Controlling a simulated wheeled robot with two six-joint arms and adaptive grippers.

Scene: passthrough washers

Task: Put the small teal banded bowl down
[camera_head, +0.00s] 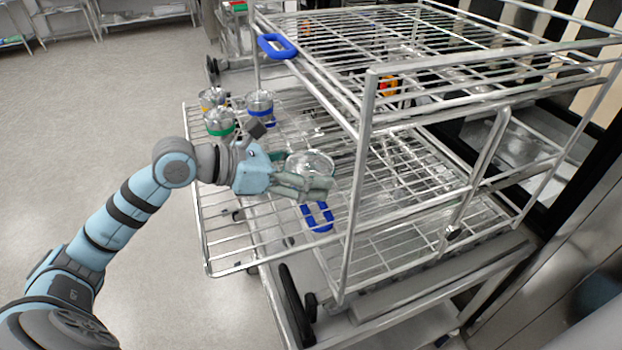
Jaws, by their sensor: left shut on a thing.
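My left gripper (318,186) comes in from the left and is shut on a small shiny bowl (310,161), which I take to be the small teal banded bowl. The bowl's rim shows between and behind the fingers. The fingers cover much of its side, so its band is not clear to me. The gripper and bowl are over the pulled-out wire shelf (238,246) of the rack, near a front post. I cannot tell whether the bowl touches the shelf. My right gripper is not in view.
On the shelf's far left stand a green-banded container (219,122), a blue-banded one (260,103) and a yellow-banded one (212,97). The rack's upper wire basket (366,98) overhangs the right side. The shelf's front left is bare.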

